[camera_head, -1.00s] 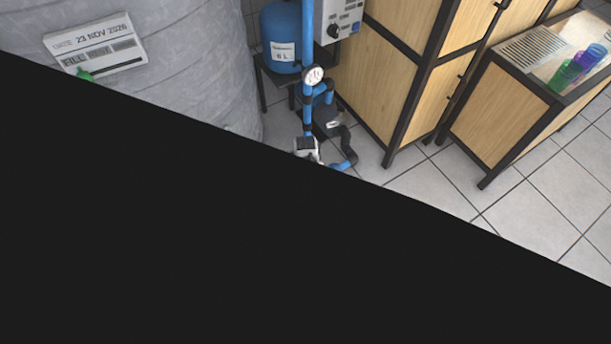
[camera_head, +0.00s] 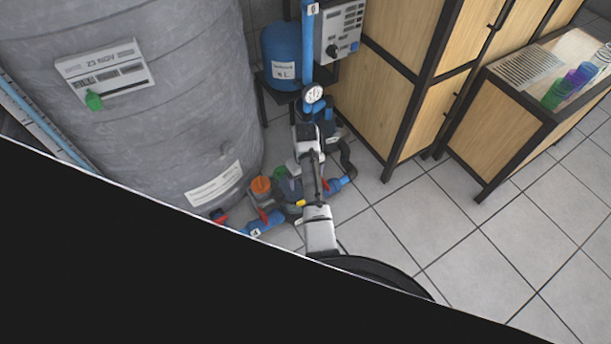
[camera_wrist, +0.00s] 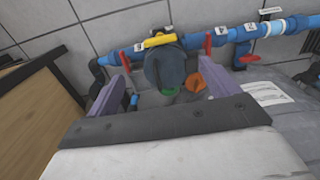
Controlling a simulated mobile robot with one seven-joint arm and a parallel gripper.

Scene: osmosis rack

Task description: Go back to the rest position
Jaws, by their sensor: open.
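My gripper (camera_wrist: 166,62) shows in the wrist view with its two purple fingers spread wide and nothing held between them. Beyond the fingers is a dark blue-grey round pipe fitting (camera_wrist: 165,68) with a yellow handle (camera_wrist: 158,41); I cannot tell how far off it is. Green and orange knobs show just below it. In the head view my white and dark arm reaches up from the bottom middle, over the pipework, and its end overlaps the pipes there. A large black shape covers the lower left of that view and hides what lies behind it.
A big grey tank (camera_head: 150,120) stands at left. Blue pipes with an orange-topped fitting (camera_head: 261,186) run low beside it. A blue vessel (camera_head: 283,55), a gauge (camera_head: 313,94) and a wooden cabinet (camera_head: 385,85) stand behind. Tiled floor (camera_head: 450,235) is clear.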

